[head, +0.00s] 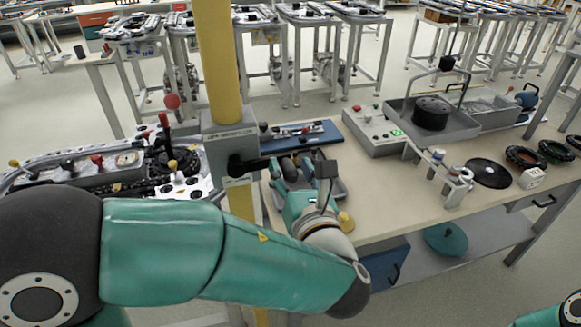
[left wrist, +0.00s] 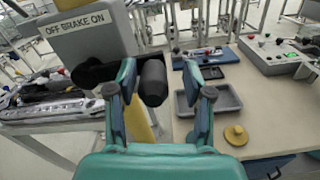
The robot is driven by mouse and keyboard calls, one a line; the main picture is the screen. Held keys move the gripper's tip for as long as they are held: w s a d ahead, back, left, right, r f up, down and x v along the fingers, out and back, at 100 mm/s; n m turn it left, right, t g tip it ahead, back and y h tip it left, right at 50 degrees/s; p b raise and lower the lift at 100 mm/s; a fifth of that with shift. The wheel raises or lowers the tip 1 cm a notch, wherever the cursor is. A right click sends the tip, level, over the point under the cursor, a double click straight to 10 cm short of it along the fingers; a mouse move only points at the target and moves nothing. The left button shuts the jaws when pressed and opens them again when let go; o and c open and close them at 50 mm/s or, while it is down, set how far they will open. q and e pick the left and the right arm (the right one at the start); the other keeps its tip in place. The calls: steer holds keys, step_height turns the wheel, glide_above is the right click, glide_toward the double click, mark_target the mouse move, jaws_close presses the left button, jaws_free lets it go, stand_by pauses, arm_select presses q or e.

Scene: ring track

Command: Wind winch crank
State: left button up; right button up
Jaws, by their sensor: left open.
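The winch is a grey box (head: 229,150) on a yellow post (head: 216,60). In the left wrist view the winch box (left wrist: 85,45) is marked "OFF BRAKE ON". A black crank arm (left wrist: 98,72) runs across its lower front and ends in a thick black handle (left wrist: 153,84). My left gripper (left wrist: 160,74) is open, with the handle showing between its fingers, nearer the left one. I cannot tell whether a finger touches it. In the head view my left gripper (head: 291,168) is just right of the winch box, and its arm hides the lower post. My right gripper is out of view.
A beige workbench (head: 385,185) lies right of the post. It holds a blue tray (head: 318,134), a grey control box (head: 375,130), a black pot (head: 432,113) and a black disc (head: 489,173). A grey tray (left wrist: 221,99) and yellow knob (left wrist: 236,135) are near my left gripper.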

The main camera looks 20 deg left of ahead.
arm_select(q)
steer(key=shift+a, duration=0.15)
steer(key=shift+s+a, duration=0.1)
jaws_close()
